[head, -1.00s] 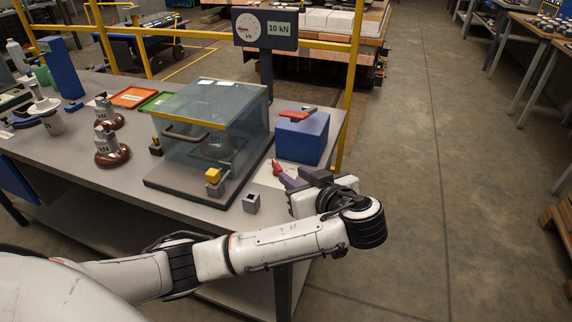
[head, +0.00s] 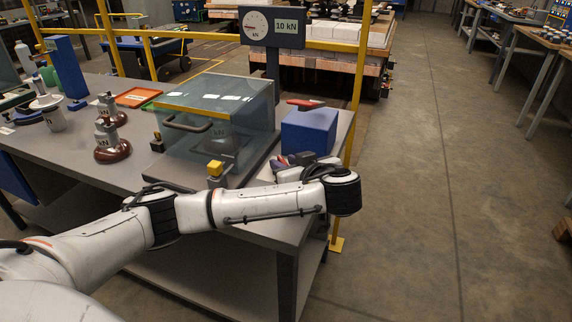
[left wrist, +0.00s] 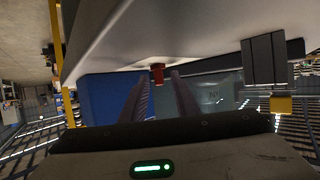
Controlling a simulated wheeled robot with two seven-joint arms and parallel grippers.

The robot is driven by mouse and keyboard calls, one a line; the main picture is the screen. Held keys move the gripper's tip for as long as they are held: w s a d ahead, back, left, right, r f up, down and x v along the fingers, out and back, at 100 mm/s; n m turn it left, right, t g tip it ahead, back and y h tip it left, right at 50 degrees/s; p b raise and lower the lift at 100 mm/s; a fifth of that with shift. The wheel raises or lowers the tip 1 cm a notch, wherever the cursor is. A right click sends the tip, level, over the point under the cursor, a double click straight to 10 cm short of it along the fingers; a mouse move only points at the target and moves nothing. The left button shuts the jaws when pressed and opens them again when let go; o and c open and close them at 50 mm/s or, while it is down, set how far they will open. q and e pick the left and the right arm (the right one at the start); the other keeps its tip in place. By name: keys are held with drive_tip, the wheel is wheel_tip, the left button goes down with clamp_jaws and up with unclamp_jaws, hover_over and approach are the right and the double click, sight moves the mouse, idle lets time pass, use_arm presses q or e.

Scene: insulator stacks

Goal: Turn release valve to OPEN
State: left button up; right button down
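A small red valve handle (head: 272,163) is at the table's right part, in front of the blue box, mostly hidden by my gripper in the head view. In the left wrist view a red piece (left wrist: 157,74), likely this handle, hangs from the upside-down table, seen between the two finger lines. My left gripper (head: 283,161) is low over the table beside it. Its fingers (left wrist: 160,82) are apart, with a gap around the red piece; contact cannot be told. The valve's OPEN marking cannot be read. My right gripper is not in view.
The blue box (head: 305,132) with a red lever (head: 305,104) on top stands behind my gripper. A clear-walled chamber (head: 216,110) with a yellow-edged lid is left of it. A gauge sign (head: 272,27) reads 10 kN. Brown insulators (head: 112,148) stand at left.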

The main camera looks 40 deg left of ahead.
use_arm(q)
clamp_jaws()
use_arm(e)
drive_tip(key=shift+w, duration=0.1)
